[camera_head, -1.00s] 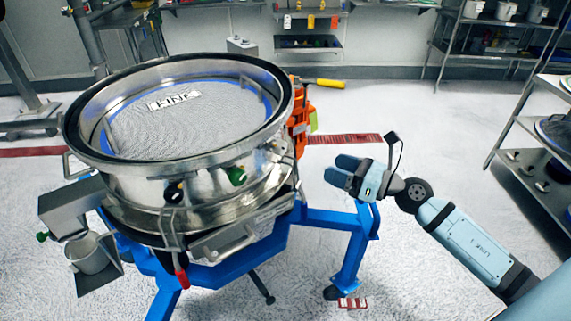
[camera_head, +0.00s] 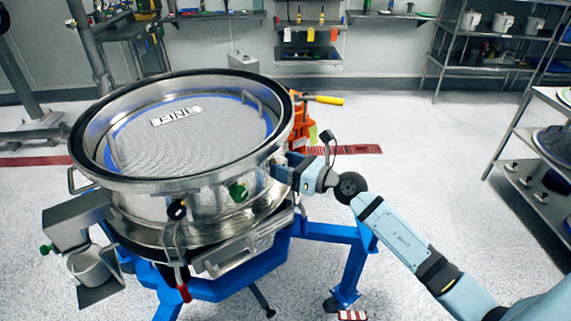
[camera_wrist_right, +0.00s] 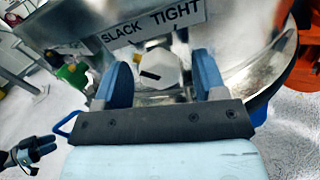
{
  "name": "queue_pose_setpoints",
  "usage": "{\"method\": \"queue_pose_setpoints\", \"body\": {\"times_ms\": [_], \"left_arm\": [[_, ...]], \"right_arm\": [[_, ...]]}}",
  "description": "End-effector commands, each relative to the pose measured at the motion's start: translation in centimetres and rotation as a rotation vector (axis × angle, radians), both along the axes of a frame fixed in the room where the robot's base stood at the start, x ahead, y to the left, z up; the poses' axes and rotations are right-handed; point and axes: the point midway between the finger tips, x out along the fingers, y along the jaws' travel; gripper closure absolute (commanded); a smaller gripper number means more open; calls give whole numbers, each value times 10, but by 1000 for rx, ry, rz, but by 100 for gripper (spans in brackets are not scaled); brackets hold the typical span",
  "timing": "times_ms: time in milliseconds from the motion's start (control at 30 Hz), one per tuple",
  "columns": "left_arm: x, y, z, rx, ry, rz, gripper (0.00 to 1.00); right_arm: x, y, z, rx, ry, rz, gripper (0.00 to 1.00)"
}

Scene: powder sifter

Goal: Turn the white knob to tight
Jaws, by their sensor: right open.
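The white knob (camera_wrist_right: 160,68) has a black mark on its face and sits on the sifter's metal side, below a "SLACK TIGHT" label (camera_wrist_right: 152,24). The mark lies at the knob's lower left. My right gripper (camera_wrist_right: 164,78) is open, with one blue finger on each side of the knob and visible gaps between. In the head view my right gripper (camera_head: 284,172) is at the right side of the round sifter (camera_head: 145,210), and the knob is hidden there.
A green knob (camera_head: 238,191) and a black knob (camera_head: 176,209) are on the sifter's front. An orange object (camera_head: 302,125) stands behind it. The blue frame (camera_head: 350,265) is below my right arm. Shelves (camera_head: 540,190) stand at the right; the floor between is clear.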

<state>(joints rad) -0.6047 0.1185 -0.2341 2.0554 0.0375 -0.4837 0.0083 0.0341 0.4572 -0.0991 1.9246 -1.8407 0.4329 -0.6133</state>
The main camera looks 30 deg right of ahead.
Motion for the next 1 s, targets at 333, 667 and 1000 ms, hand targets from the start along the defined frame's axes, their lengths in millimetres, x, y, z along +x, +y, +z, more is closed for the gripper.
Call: {"method": "queue_pose_setpoints", "body": {"times_ms": [333,667,1000], "left_arm": [[1,-2,2,-6,-2,4,57],[1,0,5,1,-8,-3,57],[-2,3,16,10,3,-7,57]], "right_arm": [[2,1,0,-1,1,0,47],[1,1,0,3,3,0,84],[1,1,4,102,67,0,84]]}}
